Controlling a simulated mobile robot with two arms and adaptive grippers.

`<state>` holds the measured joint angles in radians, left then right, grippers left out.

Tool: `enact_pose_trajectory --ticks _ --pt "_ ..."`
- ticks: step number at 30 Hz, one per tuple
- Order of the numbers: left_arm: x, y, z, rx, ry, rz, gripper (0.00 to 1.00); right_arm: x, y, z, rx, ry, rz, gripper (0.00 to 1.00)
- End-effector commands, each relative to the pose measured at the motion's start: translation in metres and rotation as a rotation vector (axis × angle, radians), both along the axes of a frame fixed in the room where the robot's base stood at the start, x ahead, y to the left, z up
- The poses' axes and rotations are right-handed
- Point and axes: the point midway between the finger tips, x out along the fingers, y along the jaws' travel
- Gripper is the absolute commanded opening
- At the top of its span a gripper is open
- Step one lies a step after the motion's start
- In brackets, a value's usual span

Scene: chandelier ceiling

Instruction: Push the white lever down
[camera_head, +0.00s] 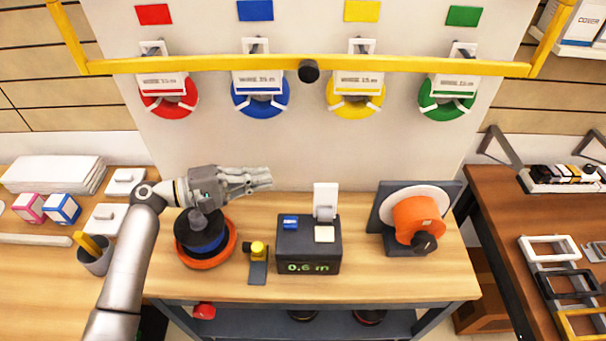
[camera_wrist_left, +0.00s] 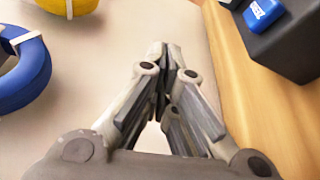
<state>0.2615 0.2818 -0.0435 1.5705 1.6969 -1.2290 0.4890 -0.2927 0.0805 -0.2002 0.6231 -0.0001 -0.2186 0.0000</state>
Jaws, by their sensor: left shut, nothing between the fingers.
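The white lever (camera_head: 325,196) stands upright at the back of a dark box (camera_head: 308,268) whose front display reads 0.6 m. A blue button (camera_head: 290,222) and a white button (camera_head: 324,234) sit on top of the box. My left gripper (camera_head: 266,177) is shut and empty, held above the table, left of the lever and apart from it. In the left wrist view its fingertips (camera_wrist_left: 170,48) meet, and the box's corner with the blue button (camera_wrist_left: 262,12) shows at top right. The lever is not visible in that view. My right gripper is not in view.
A reel with an orange base (camera_head: 225,255) stands under my left arm, with a small yellow-and-black device (camera_head: 258,260) beside it. An orange spool (camera_head: 415,220) stands right of the box. A yellow rail (camera_head: 400,64) crosses before the wall of coloured wire rolls.

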Motion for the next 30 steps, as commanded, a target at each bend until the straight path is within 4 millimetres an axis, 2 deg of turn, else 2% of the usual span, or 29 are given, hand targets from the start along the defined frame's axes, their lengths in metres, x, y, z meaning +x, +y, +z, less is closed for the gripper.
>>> enact_pose_trajectory --ticks 4,10,16,22,30 --pt "0.0 -0.001 0.0 0.0 0.0 0.0 0.0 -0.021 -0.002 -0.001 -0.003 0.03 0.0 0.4" --pt "0.006 -0.017 0.002 -0.004 0.002 0.0 0.0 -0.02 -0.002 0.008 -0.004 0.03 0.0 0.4" --pt "0.019 -0.056 0.001 -0.004 0.002 -0.002 0.0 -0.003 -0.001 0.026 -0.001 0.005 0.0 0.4" --pt "0.033 -0.098 -0.002 -0.003 0.002 -0.001 0.0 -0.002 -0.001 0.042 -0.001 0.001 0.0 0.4" --pt "0.003 -0.095 0.002 0.001 0.001 0.0 0.0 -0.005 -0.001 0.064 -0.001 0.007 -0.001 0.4"
